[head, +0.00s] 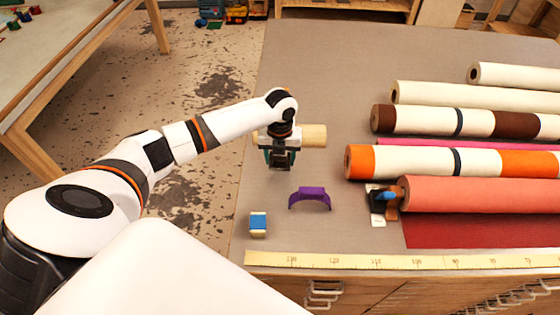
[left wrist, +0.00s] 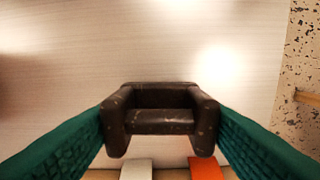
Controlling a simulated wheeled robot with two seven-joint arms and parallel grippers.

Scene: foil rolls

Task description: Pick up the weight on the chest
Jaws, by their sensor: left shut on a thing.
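My left gripper (head: 280,162) is over the left part of the chest's grey top (head: 330,70), its fingers pointing down. Its teal fingers are shut on a dark, worn weight (left wrist: 160,122), which shows between them in the left wrist view. In the head view the weight is small and mostly covered by the gripper, so I cannot tell whether it touches the top. My right gripper is not in view.
A wooden cylinder (head: 313,135) lies by the gripper. A purple arched piece (head: 310,198) and a blue-and-cream block (head: 258,224) are nearer me. Several rolls, including a coral one (head: 480,194), fill the right side. A yellow measuring tape (head: 400,262) runs along the front edge.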

